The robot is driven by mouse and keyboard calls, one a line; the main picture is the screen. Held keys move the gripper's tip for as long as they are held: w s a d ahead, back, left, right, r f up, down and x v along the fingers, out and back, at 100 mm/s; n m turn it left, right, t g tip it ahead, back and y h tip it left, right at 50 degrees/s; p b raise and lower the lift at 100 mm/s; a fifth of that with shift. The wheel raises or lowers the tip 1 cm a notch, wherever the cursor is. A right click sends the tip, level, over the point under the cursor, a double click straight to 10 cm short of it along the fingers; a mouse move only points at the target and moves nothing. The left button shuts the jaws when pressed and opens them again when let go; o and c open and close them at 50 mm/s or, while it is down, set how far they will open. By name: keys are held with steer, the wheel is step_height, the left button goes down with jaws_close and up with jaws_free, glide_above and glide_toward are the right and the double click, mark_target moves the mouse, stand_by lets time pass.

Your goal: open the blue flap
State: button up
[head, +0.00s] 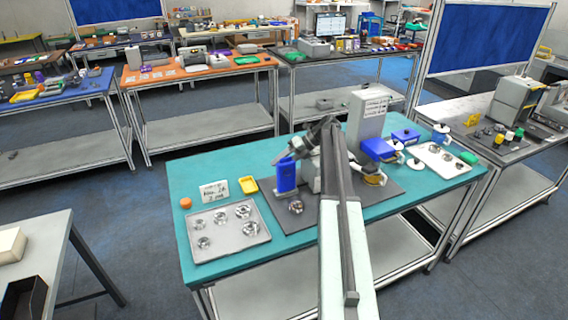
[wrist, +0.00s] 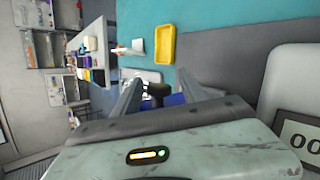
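An upright blue panel (head: 286,178), which looks like the blue flap, stands at the left side of a grey device on the teal table. My gripper (head: 287,157) reaches down from the right to the panel's top. In the wrist view, my gripper (wrist: 162,82) has its two fingers apart. A dark round knob (wrist: 157,91) shows between them, with a strip of blue (wrist: 176,99) behind it. I cannot tell whether either finger touches the knob. My arm hides part of the device.
A grey tray (head: 213,245) with several metal parts lies at the table's front left. A yellow tray (head: 248,185), a sign (head: 214,192) and an orange item (head: 186,203) are nearby. Blue-topped units (head: 378,149) and a white tray (head: 440,160) stand to the right.

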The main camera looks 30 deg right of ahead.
steer(key=p+v, duration=0.5)
steer(key=v, duration=0.2)
steer(key=shift+s+d+r, duration=0.15)
steer(key=shift+d+r, duration=0.1)
steer(key=d+r+p, duration=0.6)
steer(key=shift+s+d+r, duration=0.15)
steer(key=shift+s+d, duration=0.05)
steer(key=shift+s, duration=0.1)
stand_by(0.4)
stand_by(0.4)
